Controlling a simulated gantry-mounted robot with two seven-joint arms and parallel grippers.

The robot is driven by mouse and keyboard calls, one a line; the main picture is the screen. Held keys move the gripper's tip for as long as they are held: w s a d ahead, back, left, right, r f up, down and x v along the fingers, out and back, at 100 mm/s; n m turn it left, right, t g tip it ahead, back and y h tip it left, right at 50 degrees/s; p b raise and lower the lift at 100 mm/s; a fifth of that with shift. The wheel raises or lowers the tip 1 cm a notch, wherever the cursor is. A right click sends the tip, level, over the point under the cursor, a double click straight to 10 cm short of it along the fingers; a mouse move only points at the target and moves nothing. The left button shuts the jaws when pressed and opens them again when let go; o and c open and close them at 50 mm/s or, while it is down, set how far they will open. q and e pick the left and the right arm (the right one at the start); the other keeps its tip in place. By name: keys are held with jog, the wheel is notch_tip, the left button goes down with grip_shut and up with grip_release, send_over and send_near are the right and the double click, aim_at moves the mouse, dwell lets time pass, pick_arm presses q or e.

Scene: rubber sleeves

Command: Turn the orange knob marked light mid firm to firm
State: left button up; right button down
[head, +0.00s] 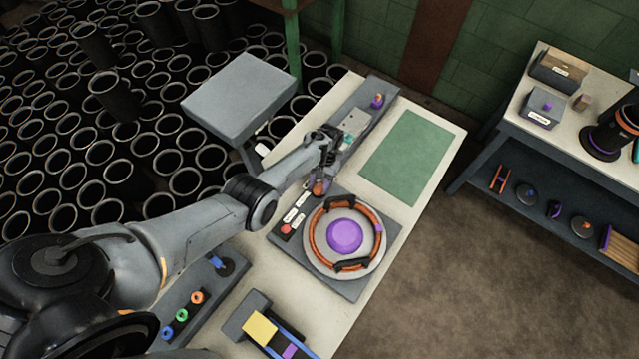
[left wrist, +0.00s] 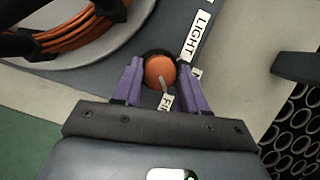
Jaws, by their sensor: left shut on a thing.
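The orange knob (left wrist: 160,72) sits between the purple fingers of my left gripper (left wrist: 160,85), which is shut on it. A light pointer mark on the knob points toward a label beginning "FI" (left wrist: 166,102), partly hidden by the gripper. A "LIGHT" label (left wrist: 199,36) lies beside the knob; the mid label is mostly hidden behind a finger. In the head view the knob (head: 319,188) shows at the top corner of the grey machine base (head: 350,288), under my left gripper (head: 322,178). My right gripper is not in view.
A round plate with an orange ring (head: 372,222) and purple dome (head: 345,236) stands next to the knob. A red button (head: 286,228) is on the same base. A green mat (head: 408,155) lies clear on the table. A side shelf (head: 505,130) stands at right.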

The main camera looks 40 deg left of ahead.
pick_arm(q)
jog(key=o, duration=1)
jog(key=shift+o, duration=0.2)
jog(key=shift+r, duration=0.1)
jog(key=p+v, duration=0.1)
jog(key=v, duration=0.9)
jog(key=shift+w+r, duration=0.2)
jog(key=shift+r, duration=0.05)
jog(key=shift+a, duration=0.15)
